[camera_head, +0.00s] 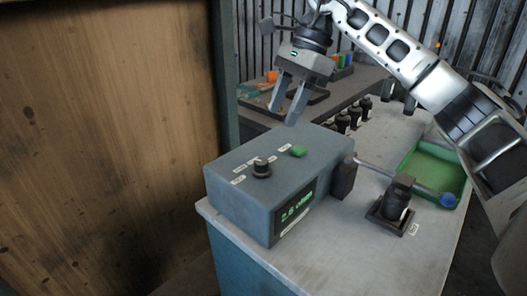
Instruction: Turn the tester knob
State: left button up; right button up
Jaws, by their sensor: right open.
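The tester (237,211) is a grey box at the near left end of the bench. Its black knob (261,168) stands upright on the top face, with small white labels beside it. A green button (298,151) sits on the same face, behind and right of the knob. A lit screen (296,212) on the tester shows green text that looks like "2.5 ohm". My right gripper (284,112) is open and empty above the far edge of the tester, fingers pointing down, apart from the knob. My left gripper does not show.
A black motor-like part (397,200) stands in a dark fixture right of the tester, near a lever with a blue ball end (447,200). A green tray (437,165) lies at the right. Several black parts (349,119) stand in a row behind. A wooden panel (105,140) fills the left.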

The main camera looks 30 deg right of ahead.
aim_at(262, 161)
jog(key=p+x, duration=0.1)
jog(key=x, duration=1)
jog(key=shift+w, duration=0.1)
jog(key=c, duration=1)
